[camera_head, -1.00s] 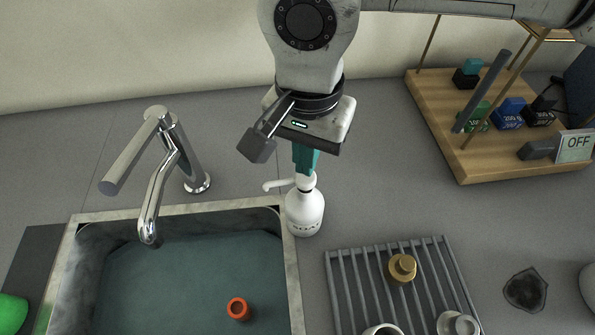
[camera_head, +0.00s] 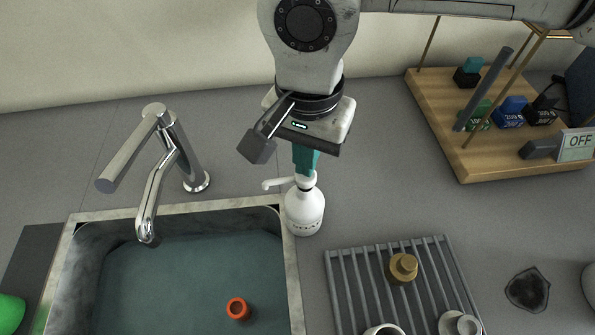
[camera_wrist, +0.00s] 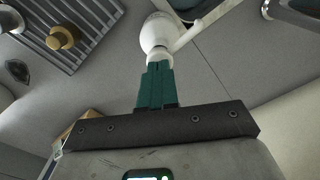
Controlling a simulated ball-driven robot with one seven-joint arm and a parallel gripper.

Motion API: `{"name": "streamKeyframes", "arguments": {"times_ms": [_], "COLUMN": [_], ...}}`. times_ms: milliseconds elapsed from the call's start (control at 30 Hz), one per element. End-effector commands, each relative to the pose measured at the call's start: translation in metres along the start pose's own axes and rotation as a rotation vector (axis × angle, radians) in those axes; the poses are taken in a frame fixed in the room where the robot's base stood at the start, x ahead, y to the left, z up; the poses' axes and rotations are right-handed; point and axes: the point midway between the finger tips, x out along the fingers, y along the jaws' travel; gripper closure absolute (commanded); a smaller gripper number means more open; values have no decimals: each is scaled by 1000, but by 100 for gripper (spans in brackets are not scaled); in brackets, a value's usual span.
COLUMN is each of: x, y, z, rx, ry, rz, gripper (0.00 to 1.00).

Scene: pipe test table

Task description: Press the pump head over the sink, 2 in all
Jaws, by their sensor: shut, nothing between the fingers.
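The white pump bottle (camera_head: 304,212) stands upright on the counter by the right rim of the sink (camera_head: 292,270). Its spout (camera_head: 275,184) points left toward the basin. My gripper (camera_head: 305,166) is shut, with its teal fingers pointing down at the top of the pump head. The fingertips look to be touching the head or just above it; I cannot tell which. In the wrist view the shut fingers (camera_wrist: 157,75) meet the white pump head, with the bottle (camera_wrist: 157,35) beyond. The fingers hide part of the head.
A chrome faucet (camera_head: 168,170) stands behind the sink. An orange ring-shaped piece (camera_head: 238,309) lies in the basin. A drying rack (camera_head: 345,290) with a brass piece (camera_head: 402,268) is right of the bottle. A wooden stand (camera_head: 465,165) fills the back right.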

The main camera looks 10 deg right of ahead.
Motion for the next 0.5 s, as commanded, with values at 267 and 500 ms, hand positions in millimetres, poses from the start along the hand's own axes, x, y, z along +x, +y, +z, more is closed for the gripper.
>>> {"name": "streamKeyframes", "arguments": {"times_ms": [267,500], "x": [11,18], "y": [0,0], "z": [0,0], "rx": [0,0], "ry": [0,0], "rz": [0,0], "gripper": [100,100]}}
